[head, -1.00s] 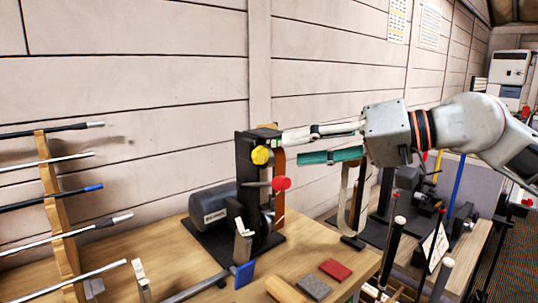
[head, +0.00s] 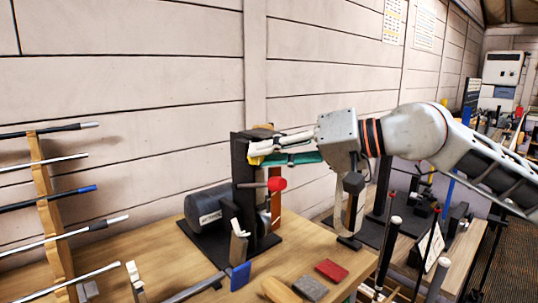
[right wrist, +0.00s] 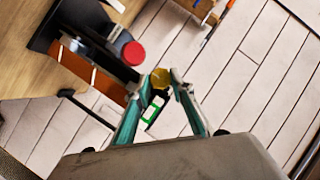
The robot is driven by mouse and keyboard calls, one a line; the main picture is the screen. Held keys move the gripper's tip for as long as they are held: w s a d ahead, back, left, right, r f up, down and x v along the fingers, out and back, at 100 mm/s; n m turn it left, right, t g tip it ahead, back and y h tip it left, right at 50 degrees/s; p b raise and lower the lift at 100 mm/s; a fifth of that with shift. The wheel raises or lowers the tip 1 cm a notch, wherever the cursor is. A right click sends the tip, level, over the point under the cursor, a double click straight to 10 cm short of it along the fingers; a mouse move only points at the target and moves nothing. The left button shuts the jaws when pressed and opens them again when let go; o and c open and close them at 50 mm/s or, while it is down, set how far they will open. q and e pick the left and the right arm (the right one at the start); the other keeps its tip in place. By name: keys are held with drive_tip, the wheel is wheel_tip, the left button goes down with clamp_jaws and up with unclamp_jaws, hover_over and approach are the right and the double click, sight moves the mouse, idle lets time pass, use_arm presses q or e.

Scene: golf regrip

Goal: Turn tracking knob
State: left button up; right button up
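A yellow knob (head: 254,160) sits near the top of a dark upright plate on the bench machine (head: 246,193). It also shows in the right wrist view (right wrist: 160,78). My right gripper (head: 258,154) reaches in from the right, and its fingertips (right wrist: 161,80) lie on either side of the yellow knob with little or no gap, so it looks shut on it. The fingers hide part of the knob in the head view. A red knob (head: 277,184) sits lower on the machine, to the right; it also shows in the right wrist view (right wrist: 133,53). My left gripper is not in view.
A wooden rack (head: 52,220) with several club shafts stands at left. A red block (head: 331,270) and a grey block (head: 310,288) lie on the wooden bench (head: 130,258). More shafts and dark equipment stand to the right. The wall is close behind.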

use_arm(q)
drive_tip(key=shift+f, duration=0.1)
use_arm(e)
drive_tip(key=shift+f, duration=0.1)
drive_tip(key=shift+f+m+y+b, duration=0.25)
drive_tip(key=shift+m+y+b, duration=0.2)
drive_tip(key=shift+m, duration=0.15)
drive_tip(key=shift+w+f+m+y+b, duration=0.1)
drive_tip(key=shift+m+y+b, duration=0.25)
drive_tip(key=shift+m+y, duration=0.7)
drive_tip(key=shift+m, duration=0.55)
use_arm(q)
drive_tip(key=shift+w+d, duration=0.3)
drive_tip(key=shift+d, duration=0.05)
use_arm(e)
drive_tip(key=shift+m, duration=0.4)
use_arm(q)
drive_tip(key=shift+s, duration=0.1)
use_arm(e)
drive_tip(key=shift+y, duration=0.3)
drive_tip(key=o, duration=1.1)
drive_tip(key=shift+o, duration=0.2)
